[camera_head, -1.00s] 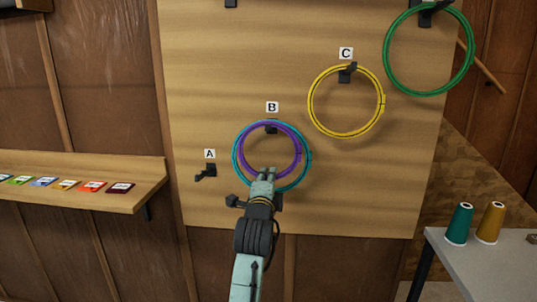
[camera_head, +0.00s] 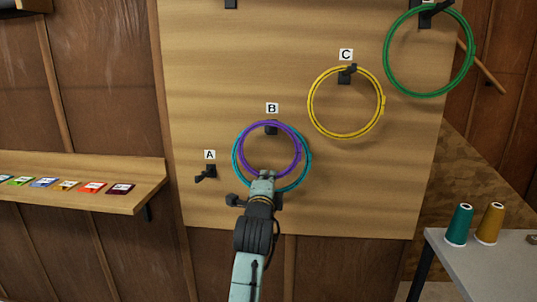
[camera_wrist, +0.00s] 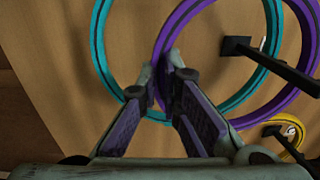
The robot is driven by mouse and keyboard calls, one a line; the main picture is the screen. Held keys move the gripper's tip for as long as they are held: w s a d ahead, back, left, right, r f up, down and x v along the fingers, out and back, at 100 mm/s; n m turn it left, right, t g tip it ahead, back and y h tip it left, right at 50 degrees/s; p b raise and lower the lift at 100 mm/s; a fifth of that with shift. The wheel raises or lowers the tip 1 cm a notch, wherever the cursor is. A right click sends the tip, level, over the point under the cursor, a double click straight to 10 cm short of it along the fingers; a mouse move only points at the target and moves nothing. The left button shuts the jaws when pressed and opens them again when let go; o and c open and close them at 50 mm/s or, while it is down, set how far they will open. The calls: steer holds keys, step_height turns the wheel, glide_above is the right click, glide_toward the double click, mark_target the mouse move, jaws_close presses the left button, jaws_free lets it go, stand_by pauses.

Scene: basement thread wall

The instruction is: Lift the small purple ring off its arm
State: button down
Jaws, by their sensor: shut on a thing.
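The small purple ring (camera_head: 270,123) is at peg B (camera_head: 271,129) on the wooden board. In the wrist view the purple ring (camera_wrist: 180,18) runs between the fingertips of my gripper (camera_wrist: 162,75), which is shut on it. In the head view my gripper (camera_head: 264,174) holds the ring at its lower edge. The peg's dark arm (camera_wrist: 275,62) still appears to pass through the purple ring. A larger teal ring (camera_head: 289,188) hangs at the same peg, overlapping the purple one; it also shows in the wrist view (camera_wrist: 97,40).
Empty peg A (camera_head: 208,172) is left of the rings. A yellow ring (camera_head: 311,108) hangs on peg C (camera_head: 345,76) and a green ring (camera_head: 388,55) higher right. A shelf with colour cards (camera_head: 145,197) is left; a table (camera_head: 490,262) with thread cones is right.

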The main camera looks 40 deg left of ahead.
steer(key=shift+r, duration=0.5)
steer(key=r+v, duration=0.1)
steer(key=v, duration=0.8)
steer(key=shift+s+d+r, duration=0.25)
steer(key=shift+s, duration=0.05)
